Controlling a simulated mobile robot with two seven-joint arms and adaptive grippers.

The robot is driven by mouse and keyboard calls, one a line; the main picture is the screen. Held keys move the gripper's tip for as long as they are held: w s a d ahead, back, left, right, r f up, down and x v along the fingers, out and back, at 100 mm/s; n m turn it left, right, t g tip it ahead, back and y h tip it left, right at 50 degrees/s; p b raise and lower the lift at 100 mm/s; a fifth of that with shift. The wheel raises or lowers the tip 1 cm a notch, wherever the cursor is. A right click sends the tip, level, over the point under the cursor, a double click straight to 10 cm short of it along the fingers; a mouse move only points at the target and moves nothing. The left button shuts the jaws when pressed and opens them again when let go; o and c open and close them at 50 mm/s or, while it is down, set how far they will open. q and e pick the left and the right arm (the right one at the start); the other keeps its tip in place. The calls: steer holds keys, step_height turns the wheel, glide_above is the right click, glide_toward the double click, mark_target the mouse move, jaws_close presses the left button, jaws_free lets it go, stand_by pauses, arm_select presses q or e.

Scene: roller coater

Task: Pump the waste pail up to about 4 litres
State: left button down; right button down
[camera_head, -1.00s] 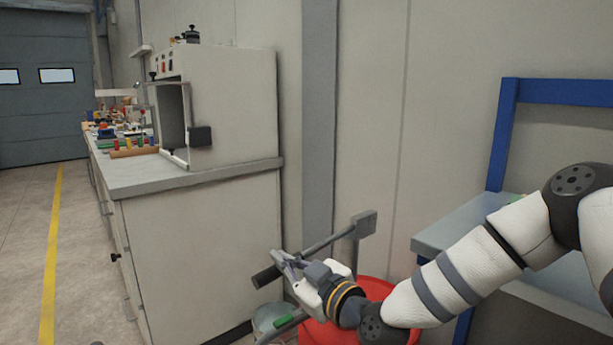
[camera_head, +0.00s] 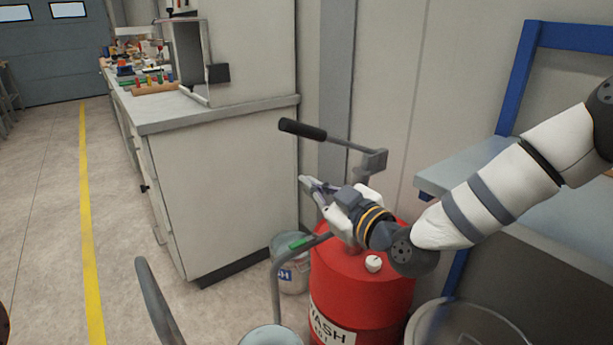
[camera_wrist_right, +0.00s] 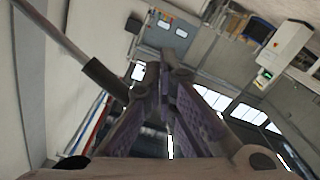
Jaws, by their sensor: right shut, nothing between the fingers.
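The red drum (camera_head: 340,275), lettered "WASH", stands right of the cabinet with a hand pump on top. The pump's lever (camera_head: 350,144) is raised, its black grip (camera_head: 302,129) pointing left. A grey spout pipe (camera_head: 276,285) with a green band bends down toward a pale pail (camera_head: 270,336), cut off at the bottom edge; its fill level cannot be read. My right gripper (camera_head: 308,184) is shut and empty below the lever, apart from it in the head view. In the wrist view the grip (camera_wrist_right: 105,80) lies left of the fingers (camera_wrist_right: 165,95). My left gripper is out of view.
A blue-framed bench (camera_head: 470,165) is at the right, with a clear round bin (camera_head: 465,325) below. A grey curved bar (camera_head: 158,300) rises front left.

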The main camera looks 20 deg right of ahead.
steer(key=v, duration=0.5)
steer(key=shift+s+d+p, duration=0.2)
steer(key=shift+s+p, duration=0.05)
steer(key=shift+p, duration=0.1)
stand_by(0.5)
